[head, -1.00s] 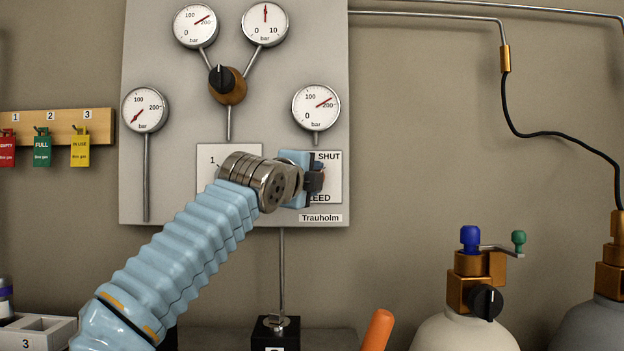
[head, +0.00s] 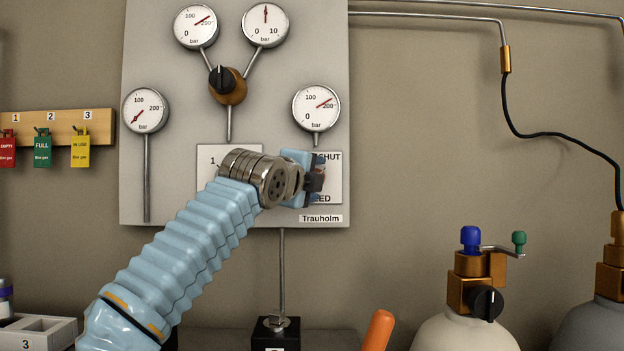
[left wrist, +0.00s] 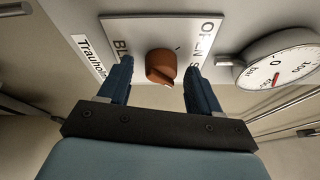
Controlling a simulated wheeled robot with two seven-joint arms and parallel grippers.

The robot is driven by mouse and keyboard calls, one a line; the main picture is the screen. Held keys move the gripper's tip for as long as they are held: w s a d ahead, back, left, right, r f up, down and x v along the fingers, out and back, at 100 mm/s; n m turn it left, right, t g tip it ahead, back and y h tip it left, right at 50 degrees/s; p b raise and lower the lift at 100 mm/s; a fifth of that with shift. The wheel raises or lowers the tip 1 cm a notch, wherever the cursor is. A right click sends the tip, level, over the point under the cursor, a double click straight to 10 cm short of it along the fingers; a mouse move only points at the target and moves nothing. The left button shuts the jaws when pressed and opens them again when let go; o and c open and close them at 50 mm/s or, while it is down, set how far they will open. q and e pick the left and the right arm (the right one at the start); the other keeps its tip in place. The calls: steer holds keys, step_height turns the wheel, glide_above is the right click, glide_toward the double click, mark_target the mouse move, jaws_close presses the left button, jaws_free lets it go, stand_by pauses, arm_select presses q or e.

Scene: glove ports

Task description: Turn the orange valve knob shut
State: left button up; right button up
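The orange valve knob (left wrist: 161,66) shows in the left wrist view, on a white label plate (left wrist: 150,32) with partly covered lettering. My left gripper (left wrist: 157,74) is open, with one blue finger on each side of the knob. Gaps show between the fingers and the knob, so it is not gripped. In the head view my left gripper (head: 314,180) is in front of the label plate (head: 330,192) on the lower right of the panel. It hides the knob and part of the SHUT and BLEED words there. My right gripper is in neither view.
The grey panel (head: 178,90) carries several gauges; one gauge (head: 316,107) sits just above my left gripper. A black-and-orange knob (head: 225,84) is higher up. Gas cylinders (head: 465,330) stand at the lower right. The wall right of the panel is mostly clear.

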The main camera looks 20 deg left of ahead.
arm_select(q)
steer(key=s+b, duration=0.3)
steer(key=s, duration=1)
steer(key=shift+s+d, duration=0.4)
steer(key=shift+d, duration=0.05)
